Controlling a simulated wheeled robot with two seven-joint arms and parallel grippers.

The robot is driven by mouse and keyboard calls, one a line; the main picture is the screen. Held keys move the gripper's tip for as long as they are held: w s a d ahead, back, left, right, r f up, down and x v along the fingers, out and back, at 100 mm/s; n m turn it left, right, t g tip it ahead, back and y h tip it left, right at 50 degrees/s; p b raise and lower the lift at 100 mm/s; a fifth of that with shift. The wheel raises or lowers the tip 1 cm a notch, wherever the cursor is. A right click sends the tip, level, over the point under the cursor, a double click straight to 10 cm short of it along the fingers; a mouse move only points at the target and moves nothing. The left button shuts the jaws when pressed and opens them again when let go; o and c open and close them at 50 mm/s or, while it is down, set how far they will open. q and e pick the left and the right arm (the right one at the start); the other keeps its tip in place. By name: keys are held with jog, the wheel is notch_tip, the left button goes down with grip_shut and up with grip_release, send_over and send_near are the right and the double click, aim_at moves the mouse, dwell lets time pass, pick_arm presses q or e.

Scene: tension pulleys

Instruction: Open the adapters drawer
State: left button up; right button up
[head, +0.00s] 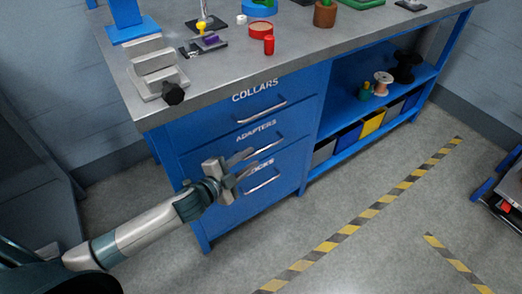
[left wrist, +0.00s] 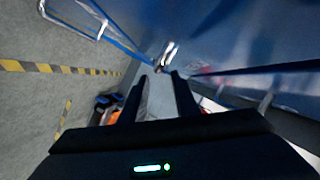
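The adapters drawer (head: 225,145) is the middle of the blue drawers in the bench, labelled ADAPTERS, and its front looks flush. Its silver bar handle (head: 270,145) slants up to the right. My left gripper (head: 254,160) is in front of this drawer, close to the left end of the handle. In the left wrist view its two dark fingers (left wrist: 160,88) are apart with nothing between them. A metal handle (left wrist: 167,55) shows just beyond the fingertips, apart from them. My right gripper is in neither view.
The collars drawer (head: 290,90) is above, and a lower drawer (head: 240,205) with a partly hidden label is below. Open shelves (head: 345,145) with bins are to the right. Small parts stand on the grey benchtop (head: 330,45). The floor (head: 330,210) in front is clear, with striped tape.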

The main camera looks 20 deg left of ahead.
aim_at(261, 150)
pick_arm(q)
jog(key=x, duration=0.6)
jog(key=shift+w+d+f, duration=0.1)
jog(key=shift+w, duration=0.25)
grip_shut()
